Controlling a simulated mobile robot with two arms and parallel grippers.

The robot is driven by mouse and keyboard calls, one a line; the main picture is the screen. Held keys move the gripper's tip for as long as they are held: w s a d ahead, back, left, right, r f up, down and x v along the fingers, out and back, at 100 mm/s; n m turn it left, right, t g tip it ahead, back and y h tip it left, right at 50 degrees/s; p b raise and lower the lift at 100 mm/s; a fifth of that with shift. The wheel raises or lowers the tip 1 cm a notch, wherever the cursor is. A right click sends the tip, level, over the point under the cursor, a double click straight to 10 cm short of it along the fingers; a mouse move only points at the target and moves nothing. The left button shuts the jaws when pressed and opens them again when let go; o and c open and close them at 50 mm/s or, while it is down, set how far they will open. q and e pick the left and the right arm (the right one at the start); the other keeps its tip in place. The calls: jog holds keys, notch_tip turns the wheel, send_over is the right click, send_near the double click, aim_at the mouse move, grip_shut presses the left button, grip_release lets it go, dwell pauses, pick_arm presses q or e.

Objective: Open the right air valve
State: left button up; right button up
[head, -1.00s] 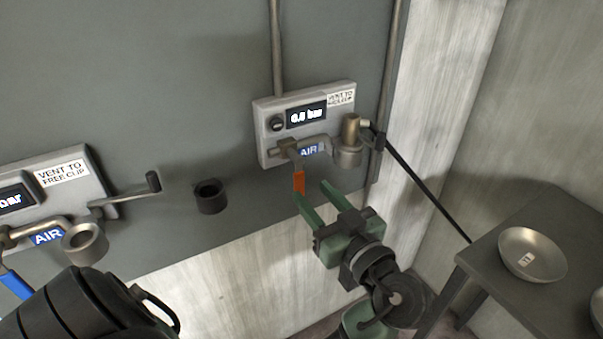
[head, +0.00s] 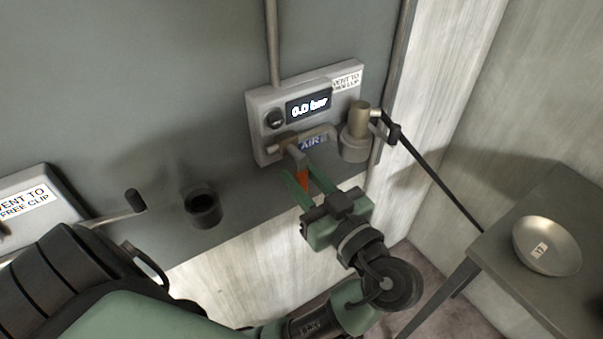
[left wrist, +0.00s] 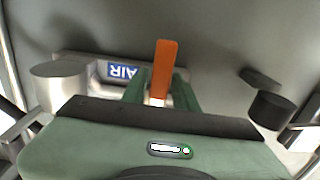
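The right air valve has a short orange handle (head: 302,180) hanging below its metal pipe on the right panel (head: 262,108). The panel's display (head: 308,107) reads 0.0 bar. My left gripper (head: 302,175) is open, with one green finger on each side of the orange handle. In the left wrist view the handle (left wrist: 164,68) stands between the two fingers (left wrist: 160,92), with small gaps seen beside it. The blue AIR label (head: 313,142) is partly hidden behind the pipe. My right gripper is not in view.
A brass-coloured fitting (head: 359,118) with a black hose (head: 440,182) sits right of the valve. A dark round holder (head: 202,207) is on the wall to the left. A metal bowl (head: 547,246) stands on a table (head: 490,240) at right. Another panel (head: 35,190) is at far left.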

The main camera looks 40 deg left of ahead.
pick_arm(q)
grip_shut()
dwell(1.2)
